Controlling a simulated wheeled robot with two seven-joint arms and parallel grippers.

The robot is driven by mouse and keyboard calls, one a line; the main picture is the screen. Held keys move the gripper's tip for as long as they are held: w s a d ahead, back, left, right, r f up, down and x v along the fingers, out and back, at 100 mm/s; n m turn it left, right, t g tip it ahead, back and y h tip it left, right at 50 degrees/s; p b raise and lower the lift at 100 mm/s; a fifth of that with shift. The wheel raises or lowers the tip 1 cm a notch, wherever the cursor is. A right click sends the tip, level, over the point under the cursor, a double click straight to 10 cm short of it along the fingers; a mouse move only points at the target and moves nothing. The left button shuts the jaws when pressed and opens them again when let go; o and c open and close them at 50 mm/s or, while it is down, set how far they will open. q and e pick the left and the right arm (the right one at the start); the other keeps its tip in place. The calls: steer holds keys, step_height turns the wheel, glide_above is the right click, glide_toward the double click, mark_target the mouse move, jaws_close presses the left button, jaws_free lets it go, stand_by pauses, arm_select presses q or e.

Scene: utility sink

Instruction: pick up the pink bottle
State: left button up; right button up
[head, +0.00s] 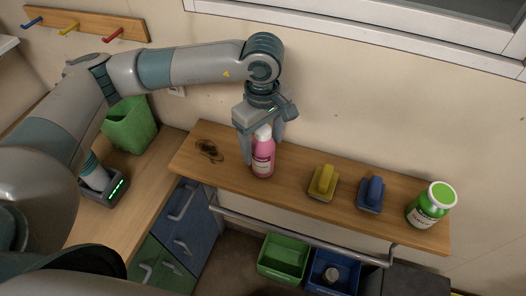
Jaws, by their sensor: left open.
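The pink bottle (263,160) with a white cap stands upright on the wooden shelf, left of its middle. My left gripper (262,150) points down over it, open, with one finger on the left side of the bottle and the other behind its right side near the cap. Whether the fingers touch the bottle cannot be told. The gripper partly hides the cap. My right gripper is not in view.
A yellow brush (323,181), a blue brush (371,194) and a green-capped bottle (431,205) stand to the right on the shelf (220,171). A dark stain (209,150) lies left. Green (284,258) and blue bins (333,272) sit below a rail; the wall is close behind.

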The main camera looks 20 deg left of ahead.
mark_target(263, 129)
arm_select(q)
steer(key=c, duration=1.1)
steer(key=shift+c, duration=0.3)
steer(key=shift+r, duration=0.1)
steer(key=shift+r+b, duration=0.7)
step_height(263, 129, up, 2)
steer(key=shift+d+r+b, duration=0.1)
steer(key=shift+r+b, duration=0.1)
steer(key=shift+b, duration=0.65)
steer(key=s+d+r+b, duration=0.1)
steer(key=d+r+b, duration=0.1)
steer(key=d, duration=0.3)
steer(key=s+d+r+b, duration=0.2)
steer(key=d+r, duration=0.3)
steer(key=d, duration=0.1)
steer(key=shift+s+b, duration=0.3)
